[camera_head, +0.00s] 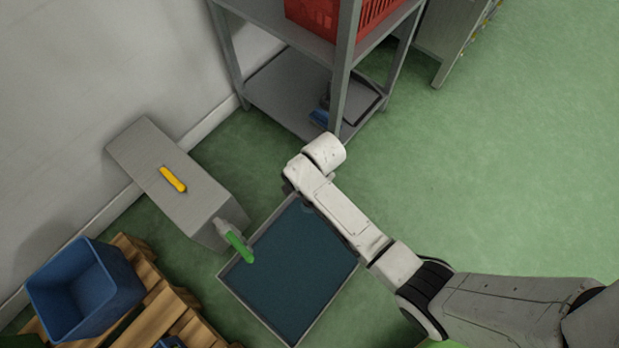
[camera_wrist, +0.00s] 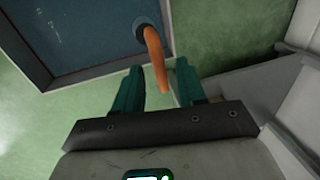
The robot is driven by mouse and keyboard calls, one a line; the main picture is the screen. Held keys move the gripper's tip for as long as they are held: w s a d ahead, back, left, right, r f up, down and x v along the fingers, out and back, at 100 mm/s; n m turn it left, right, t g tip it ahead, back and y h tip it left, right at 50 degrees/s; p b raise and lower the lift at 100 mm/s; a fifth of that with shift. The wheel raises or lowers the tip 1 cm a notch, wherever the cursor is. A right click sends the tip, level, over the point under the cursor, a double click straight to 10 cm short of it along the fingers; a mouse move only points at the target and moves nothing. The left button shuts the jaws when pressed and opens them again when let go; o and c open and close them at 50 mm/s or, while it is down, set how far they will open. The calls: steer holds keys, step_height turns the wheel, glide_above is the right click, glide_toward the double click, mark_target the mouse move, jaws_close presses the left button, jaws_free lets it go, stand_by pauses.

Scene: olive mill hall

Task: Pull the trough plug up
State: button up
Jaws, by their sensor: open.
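The trough is a shallow, pale-rimmed basin (camera_head: 262,318) with a dark blue inside, on the green floor in the head view. Its corner (camera_wrist: 42,84) shows at the upper left of the wrist view. The plug (camera_wrist: 155,62) has an orange bent handle rising from a dark round base near the trough's edge. My gripper (camera_wrist: 159,66) is open, with its two teal fingers on either side of the handle's lower end in the picture. I see no clear contact. In the head view my arm hides the plug's handle and my gripper.
A metal rack (camera_head: 341,70) stands behind. Floor at right is clear.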

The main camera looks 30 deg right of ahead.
step_height(320, 180, up, 10)
steer(key=s+p, duration=0.2)
steer(key=p, duration=0.3)
steer(key=shift+d+r, duration=0.2)
steer(key=shift+d, duration=0.15)
